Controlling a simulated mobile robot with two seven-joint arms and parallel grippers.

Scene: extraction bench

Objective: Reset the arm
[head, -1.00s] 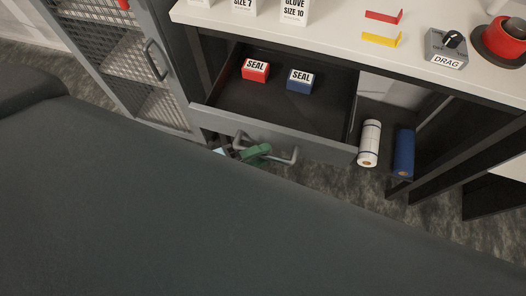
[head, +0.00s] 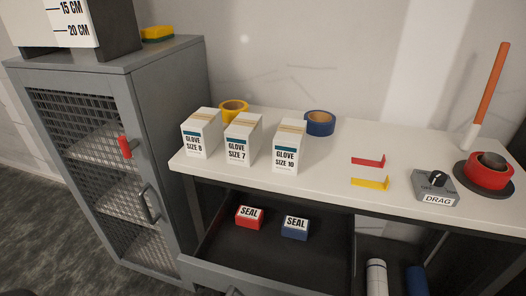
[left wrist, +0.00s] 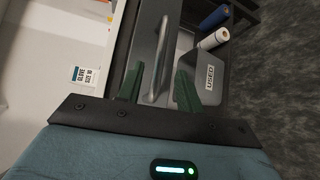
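My left gripper (left wrist: 158,90) shows in the left wrist view with its two dark green fingers spread apart. The grey drawer handle (left wrist: 163,58) lies between the fingers in the picture; neither finger appears pressed on it, and I cannot tell how deep it sits. The handle belongs to the open drawer (head: 215,240) under the bench. My right gripper is in neither view.
The drawer holds a red seal box (head: 249,217) and a blue seal box (head: 295,228). A mesh cabinet (head: 110,150) stands left. A USED bin (left wrist: 207,88) is near my left gripper.

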